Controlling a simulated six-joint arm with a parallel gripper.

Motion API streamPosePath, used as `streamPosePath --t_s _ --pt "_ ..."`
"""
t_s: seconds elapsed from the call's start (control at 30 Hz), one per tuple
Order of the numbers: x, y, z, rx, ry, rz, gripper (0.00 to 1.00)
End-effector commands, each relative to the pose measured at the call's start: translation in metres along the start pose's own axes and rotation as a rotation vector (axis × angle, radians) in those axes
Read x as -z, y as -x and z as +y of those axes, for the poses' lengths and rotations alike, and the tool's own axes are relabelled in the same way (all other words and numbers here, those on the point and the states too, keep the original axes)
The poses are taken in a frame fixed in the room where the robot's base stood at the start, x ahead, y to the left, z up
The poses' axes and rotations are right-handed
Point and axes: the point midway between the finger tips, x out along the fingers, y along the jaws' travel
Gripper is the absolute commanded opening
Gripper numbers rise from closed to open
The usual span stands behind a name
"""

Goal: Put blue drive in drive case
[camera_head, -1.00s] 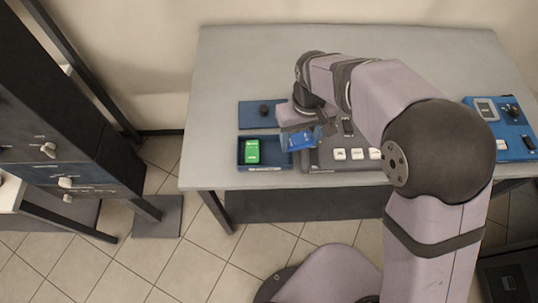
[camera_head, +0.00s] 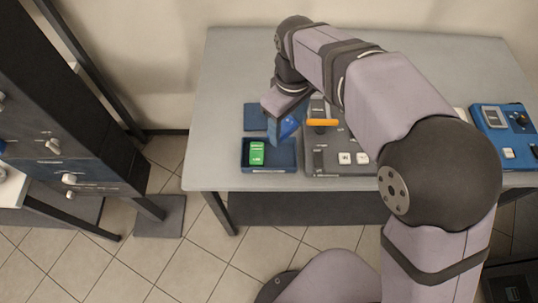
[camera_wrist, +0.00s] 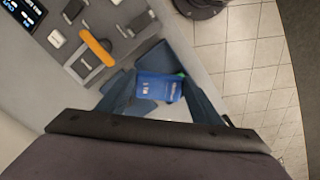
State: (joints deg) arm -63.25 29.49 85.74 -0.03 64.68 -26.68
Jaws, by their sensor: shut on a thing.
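My gripper (camera_head: 284,128) is shut on the blue drive (camera_head: 290,125) and holds it above the back right part of the drive case. In the wrist view the blue drive (camera_wrist: 158,88) sits between the two blue-grey fingers of my gripper (camera_wrist: 160,95), its printed face toward the camera. The drive case (camera_head: 284,162) is an open dark blue box near the table's front edge. A green drive (camera_head: 257,153) stands in its left part; the right part looks empty. In the wrist view the held drive and fingers hide most of the case.
A grey control panel (camera_head: 335,168) with white keys and an orange handle (camera_head: 322,122) stands just right of the case. A flat blue pad (camera_head: 256,117) lies behind the case. A blue device (camera_head: 503,130) is at the far right. The table's left side is clear.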

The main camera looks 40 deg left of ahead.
Motion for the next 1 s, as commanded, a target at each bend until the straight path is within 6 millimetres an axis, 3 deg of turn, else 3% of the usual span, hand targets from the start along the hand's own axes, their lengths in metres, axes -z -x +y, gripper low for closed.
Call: streamPosePath --t_s 0.17,0.5,0.83,1.0 --pt "0.000 -0.007 0.000 0.001 0.002 -0.003 0.29" --pt "0.000 -0.054 0.000 0.001 0.001 -0.002 0.29" --pt "0.000 -0.068 0.000 0.001 0.001 -0.001 0.29" --pt "-0.001 -0.087 0.000 0.001 0.001 -0.003 0.29"
